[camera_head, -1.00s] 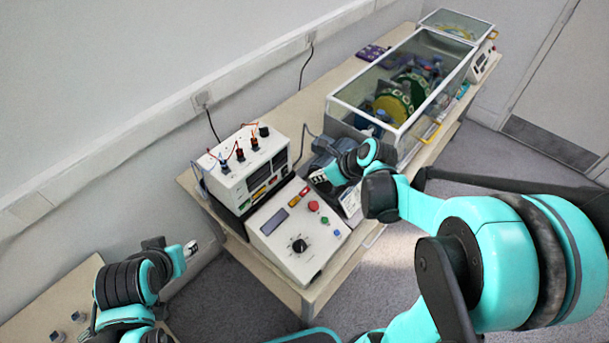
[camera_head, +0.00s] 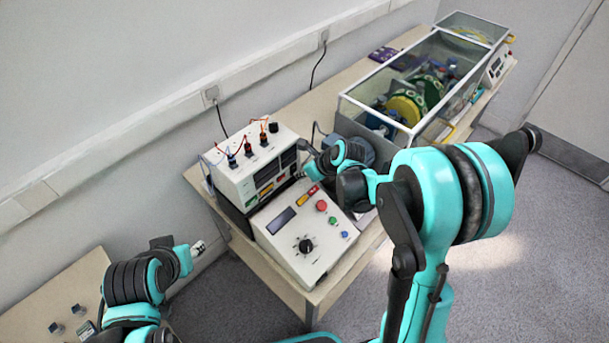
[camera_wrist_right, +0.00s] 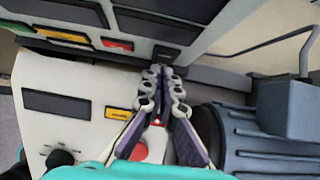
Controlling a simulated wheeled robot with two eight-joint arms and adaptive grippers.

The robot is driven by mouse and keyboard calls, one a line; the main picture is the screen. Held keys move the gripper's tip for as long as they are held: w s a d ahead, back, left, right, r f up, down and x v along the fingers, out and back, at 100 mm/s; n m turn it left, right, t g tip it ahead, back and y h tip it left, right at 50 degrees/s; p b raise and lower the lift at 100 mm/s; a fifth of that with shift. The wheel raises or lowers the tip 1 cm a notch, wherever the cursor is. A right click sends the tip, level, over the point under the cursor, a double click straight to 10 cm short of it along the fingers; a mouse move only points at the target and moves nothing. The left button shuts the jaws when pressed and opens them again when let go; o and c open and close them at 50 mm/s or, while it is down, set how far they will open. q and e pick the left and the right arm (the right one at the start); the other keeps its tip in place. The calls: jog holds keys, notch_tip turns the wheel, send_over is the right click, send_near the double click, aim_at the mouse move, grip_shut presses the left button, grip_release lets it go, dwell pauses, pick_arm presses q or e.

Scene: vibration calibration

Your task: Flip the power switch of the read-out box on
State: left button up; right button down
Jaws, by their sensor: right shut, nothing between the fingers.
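The read-out box (camera_head: 236,182) is white with dark displays and wired terminals on top, on the bench by the wall. Its front face fills the top of the wrist view (camera_wrist_right: 180,53), with yellow, green and red (camera_wrist_right: 117,43) pieces along its lower edge; I cannot tell which is the power switch. My right gripper (camera_head: 301,173) is shut and empty at the right end of that face; its tips (camera_wrist_right: 166,76) sit close to the lower front, contact unclear. My left gripper (camera_head: 199,248) is away at the lower left; its fingers are too small to read.
A sloped control panel (camera_head: 281,243) with a black knob and coloured buttons lies in front of the box. A dark ribbed motor (camera_wrist_right: 265,140) is right of my gripper in the wrist view. A glass-walled case (camera_head: 400,75) stands farther along the bench.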

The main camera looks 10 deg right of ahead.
jog(key=shift+w+a+f+b, duration=0.15)
jog(key=shift+b, duration=0.15)
jog(key=shift+r+p, duration=0.6)
jog(key=shift+r, duration=0.3)
